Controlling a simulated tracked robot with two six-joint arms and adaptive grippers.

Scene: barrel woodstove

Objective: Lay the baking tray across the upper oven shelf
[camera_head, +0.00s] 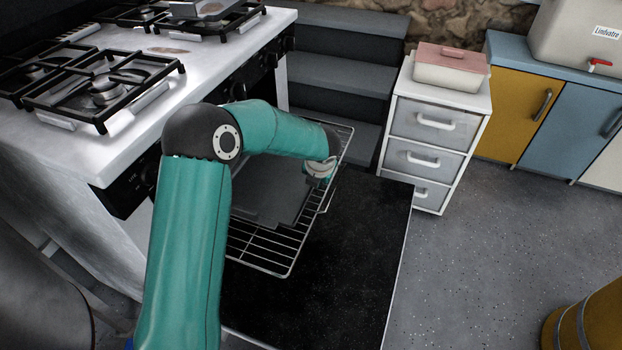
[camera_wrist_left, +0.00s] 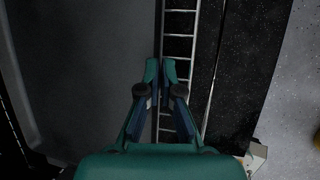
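The baking tray (camera_head: 272,190) is a flat dark grey sheet lying over the wire oven shelf (camera_head: 262,252), which sticks out of the stove above a black panel. In the left wrist view the tray (camera_wrist_left: 85,75) fills the left side, and the shelf's bars (camera_wrist_left: 180,47) show to its right. My left gripper (camera_head: 322,178) is at the tray's right edge. In the wrist view its fingers (camera_wrist_left: 161,72) are close together, one on each side of that edge, and look shut on it. The exact contact is hard to see. My right gripper is out of view.
The black panel (camera_head: 345,255), seemingly the open oven door, lies below the shelf. The white stove (camera_head: 60,150) with black burner grates stands at left. Dark steps (camera_head: 335,75) and a white drawer unit (camera_head: 435,130) stand behind.

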